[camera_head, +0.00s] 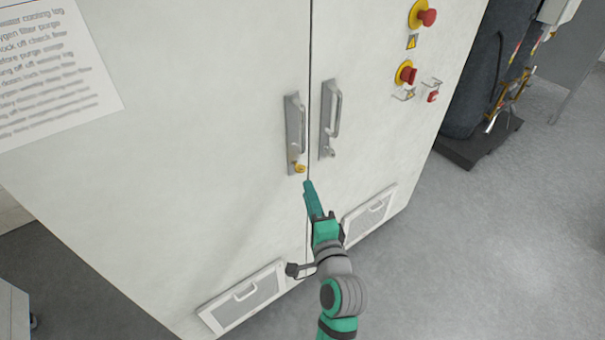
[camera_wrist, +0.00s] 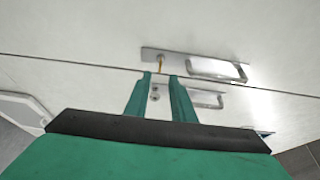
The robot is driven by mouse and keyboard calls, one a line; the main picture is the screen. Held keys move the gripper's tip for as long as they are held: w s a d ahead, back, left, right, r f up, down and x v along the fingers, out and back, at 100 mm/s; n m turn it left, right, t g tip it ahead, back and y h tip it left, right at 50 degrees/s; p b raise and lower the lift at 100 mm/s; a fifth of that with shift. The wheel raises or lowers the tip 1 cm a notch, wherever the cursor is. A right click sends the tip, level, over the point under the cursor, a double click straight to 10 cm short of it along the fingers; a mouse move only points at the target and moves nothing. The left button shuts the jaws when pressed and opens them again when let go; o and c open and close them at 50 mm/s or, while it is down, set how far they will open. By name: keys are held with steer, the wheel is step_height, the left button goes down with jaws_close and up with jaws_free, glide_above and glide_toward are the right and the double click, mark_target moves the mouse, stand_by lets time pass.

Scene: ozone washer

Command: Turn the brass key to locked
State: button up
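The brass key (camera_head: 300,168) sits in the lower end of the left door's handle plate (camera_head: 292,135), just below the grey handle. In the wrist view the key (camera_wrist: 162,62) shows as a thin yellow upright piece on the plate, beyond and between my fingertips. My gripper (camera_head: 308,184) is just below and right of the key, apart from it, close to the door seam. In the wrist view my gripper (camera_wrist: 161,76) has its two green fingers apart with a gap between them and nothing held. The key's exact angle is too small to tell.
A second handle (camera_head: 331,118) is on the right door, beside the seam. Vent panels (camera_head: 243,297) are low on both doors. Red knobs on yellow bases (camera_head: 406,74) stick out at the upper right. Open floor lies to the right.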

mark_target(300, 169)
steer(key=x, duration=0.8)
steer(key=shift+c, duration=0.6)
jaws_close()
